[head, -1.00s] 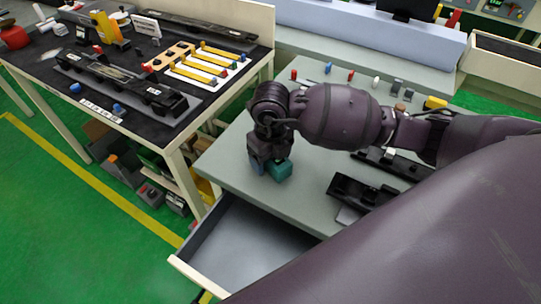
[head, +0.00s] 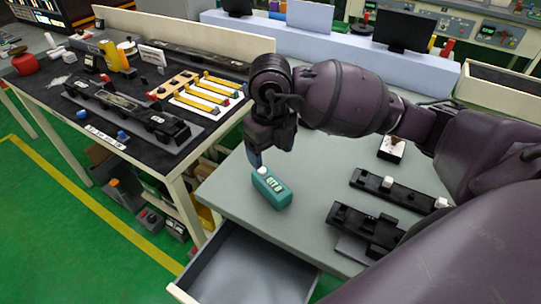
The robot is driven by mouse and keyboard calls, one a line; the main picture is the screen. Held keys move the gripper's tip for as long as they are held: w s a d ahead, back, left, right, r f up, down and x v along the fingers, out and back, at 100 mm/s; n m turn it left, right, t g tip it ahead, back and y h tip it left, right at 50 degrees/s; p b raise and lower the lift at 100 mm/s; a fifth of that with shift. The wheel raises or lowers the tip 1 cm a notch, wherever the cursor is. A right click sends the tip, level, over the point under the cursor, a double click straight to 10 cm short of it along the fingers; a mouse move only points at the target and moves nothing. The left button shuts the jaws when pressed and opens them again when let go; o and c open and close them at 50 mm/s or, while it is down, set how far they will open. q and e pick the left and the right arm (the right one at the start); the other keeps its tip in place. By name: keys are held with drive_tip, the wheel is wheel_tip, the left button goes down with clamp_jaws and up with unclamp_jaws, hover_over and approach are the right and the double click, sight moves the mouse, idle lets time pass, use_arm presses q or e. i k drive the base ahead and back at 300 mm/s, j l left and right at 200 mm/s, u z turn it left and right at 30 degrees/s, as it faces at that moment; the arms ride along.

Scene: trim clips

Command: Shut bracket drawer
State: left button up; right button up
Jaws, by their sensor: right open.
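The drawer (head: 245,268) under the grey worktable (head: 232,190) is pulled out. Its inside is grey and looks empty where it shows; its cream front edge is at the lower left, and the bottom of the view cuts it off. The gripper looks empty and clear of the bottle. My left gripper is not in view.
Black fixtures (head: 365,230) with white pieces (head: 387,183) lie on the right of the grey table. A dark-topped bench (head: 60,115) with yellow clips (head: 205,102) stands at the left. Green floor is free left of the drawer.

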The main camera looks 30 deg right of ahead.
sight(236, 265)
drive_tip(key=k+j, duration=0.3)
drive_tip(key=k, duration=0.15)
drive_tip(key=k+j, duration=0.35)
drive_tip(key=k, duration=0.1)
